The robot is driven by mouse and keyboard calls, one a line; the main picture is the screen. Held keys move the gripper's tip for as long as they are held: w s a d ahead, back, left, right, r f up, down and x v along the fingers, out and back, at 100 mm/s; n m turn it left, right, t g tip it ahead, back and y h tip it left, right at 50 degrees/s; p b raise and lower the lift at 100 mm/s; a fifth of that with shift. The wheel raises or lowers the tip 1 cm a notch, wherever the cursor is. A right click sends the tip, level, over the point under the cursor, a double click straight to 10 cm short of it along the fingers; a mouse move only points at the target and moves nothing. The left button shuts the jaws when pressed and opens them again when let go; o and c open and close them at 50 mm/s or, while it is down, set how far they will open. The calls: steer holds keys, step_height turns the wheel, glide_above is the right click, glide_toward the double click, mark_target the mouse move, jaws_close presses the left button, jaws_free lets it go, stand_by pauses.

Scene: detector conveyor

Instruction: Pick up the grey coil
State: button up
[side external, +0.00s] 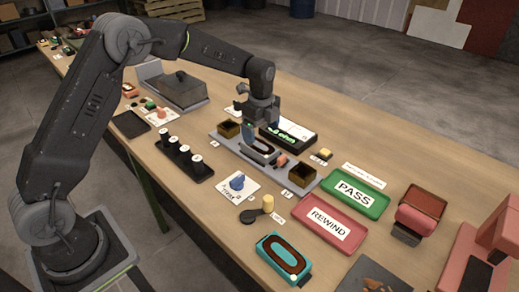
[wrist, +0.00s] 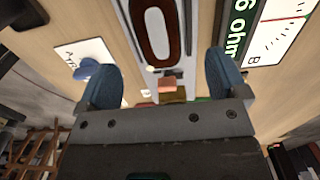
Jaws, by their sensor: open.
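The grey coil (side external: 258,151) is a flat grey plate with a dark red-brown oval loop. It lies on the grey fixture in the middle of the bench, between two small open boxes. In the wrist view the coil (wrist: 132,12) shows at the top, cut off by the frame edge. My gripper (side external: 262,122) is above the fixture, over the far side of the coil, and apart from it. In the wrist view my gripper (wrist: 162,80) has its two blue fingertips spread wide with nothing between them held.
A meter display (wrist: 250,30) lies beside the coil. A teal coil (side external: 284,258) lies at the near bench edge. The green PASS tray (side external: 378,205) and red REWIND tray (side external: 309,223) are to the right. A black rack of rollers (side external: 205,172) stands left of the fixture.

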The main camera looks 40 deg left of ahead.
mark_target(260, 145)
steer(key=shift+a+f, duration=0.15)
steer(key=shift+f, duration=1.3)
steer(key=shift+a+f, duration=0.1)
steer(key=shift+f, duration=1.3)
steer(key=shift+c, duration=0.4)
